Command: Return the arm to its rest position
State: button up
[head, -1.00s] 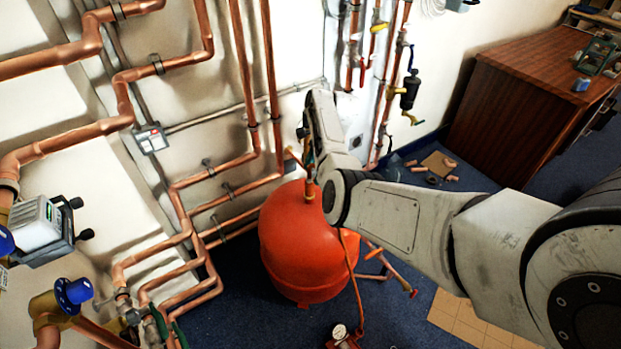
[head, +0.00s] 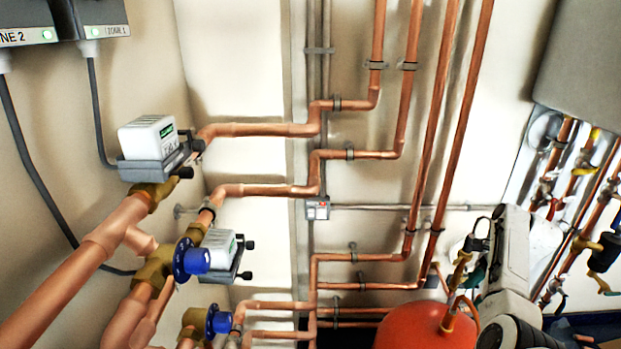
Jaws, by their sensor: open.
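My arm (head: 508,250) shows at the lower right of the head view. Its pale grey upright link stands in front of the wall, just right of the red vessel (head: 412,328). A dark joint of the arm is cut by the bottom edge. No held object is visible.
Copper pipes (head: 262,130) run along the wall. Brass valves with a blue cap (head: 196,261) and a grey-white actuator (head: 150,138) are at left. A grey cabinet (head: 585,65) hangs at upper right. Pipes with a black fitting (head: 604,252) stand at right.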

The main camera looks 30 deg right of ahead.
jog(key=s+a+f+n+t+h, duration=0.1)
jog(key=s+a+f+n+h, duration=0.1)
jog(key=a+n, duration=1.05)
jog(key=s+a+f+n+h, duration=0.15)
jog(key=a+n, duration=0.65)
jog(key=a, duration=1)
jog(key=s+a+r+n+t, duration=0.1)
jog(key=s+a+r+n, duration=0.35)
jog(key=a, duration=0.35)
jog(key=s+d+f+g+p, duration=0.1)
jog(key=s+g+p, duration=0.2)
jog(key=s, duration=0.7)
jog(key=shift+d+f+g+p, duration=0.3)
jog(key=shift+g+p, duration=0.1)
jog(key=shift+p, duration=0.7)
jog(key=shift+s+f, duration=0.1)
jog(key=shift+s, duration=0.05)
jog(key=shift+c, duration=0.4)
